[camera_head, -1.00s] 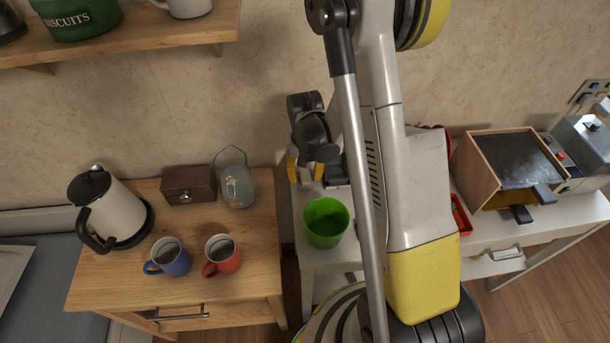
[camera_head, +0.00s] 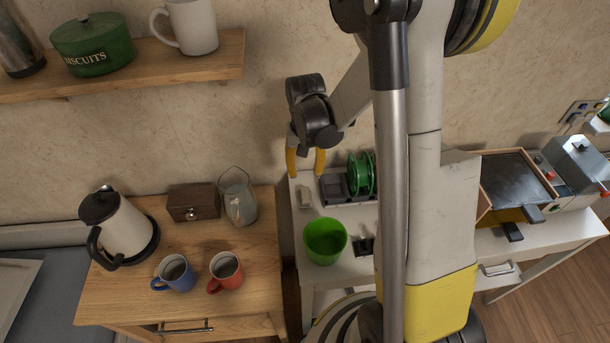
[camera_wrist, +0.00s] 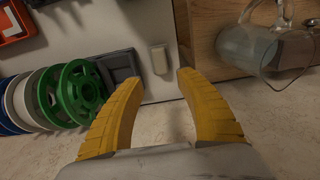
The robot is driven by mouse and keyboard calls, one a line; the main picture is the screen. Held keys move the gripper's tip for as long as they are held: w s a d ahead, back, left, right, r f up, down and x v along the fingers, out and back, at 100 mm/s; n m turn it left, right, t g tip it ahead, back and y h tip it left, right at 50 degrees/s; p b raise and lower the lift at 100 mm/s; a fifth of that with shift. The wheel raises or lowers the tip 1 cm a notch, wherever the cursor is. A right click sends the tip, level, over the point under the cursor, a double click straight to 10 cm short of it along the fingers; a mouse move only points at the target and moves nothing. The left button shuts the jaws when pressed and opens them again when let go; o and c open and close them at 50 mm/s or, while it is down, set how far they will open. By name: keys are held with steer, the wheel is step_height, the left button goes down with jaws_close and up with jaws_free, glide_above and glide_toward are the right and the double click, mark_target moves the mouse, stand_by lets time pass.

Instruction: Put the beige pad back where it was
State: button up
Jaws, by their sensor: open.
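The beige pad (camera_head: 305,196) is a small pale block lying on the white table, near its back left corner. It also shows in the wrist view (camera_wrist: 159,59), just beyond the fingertips and close to the table edge. My gripper (camera_head: 305,170) has two yellow fingers, open and empty. In the head view it hangs above and behind the pad; in the wrist view (camera_wrist: 158,78) the pad appears in line with the gap between the fingers. The fingers appear apart from the pad.
A dark grey tray (camera_head: 333,186) and green spools (camera_head: 362,174) stand right of the pad. A green cup (camera_head: 325,241) stands in front. The wooden cabinet at left holds a glass jug (camera_head: 239,204), a brown box (camera_head: 193,203), mugs and a kettle (camera_head: 122,231). The wall is close behind.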

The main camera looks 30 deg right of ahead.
steer(key=s+a+r+n+t, duration=0.2)
steer(key=s+a+r, duration=0.3)
steer(key=r, duration=0.4)
steer(key=s+a+r+n+t, duration=0.2)
steer(key=s+a+r+t, duration=0.3)
steer(key=r, duration=0.5)
steer(key=s, duration=0.2)
steer(key=shift+s+r+n, duration=0.15)
steer(key=shift+s+n, duration=0.15)
steer(key=shift+s, duration=0.1)
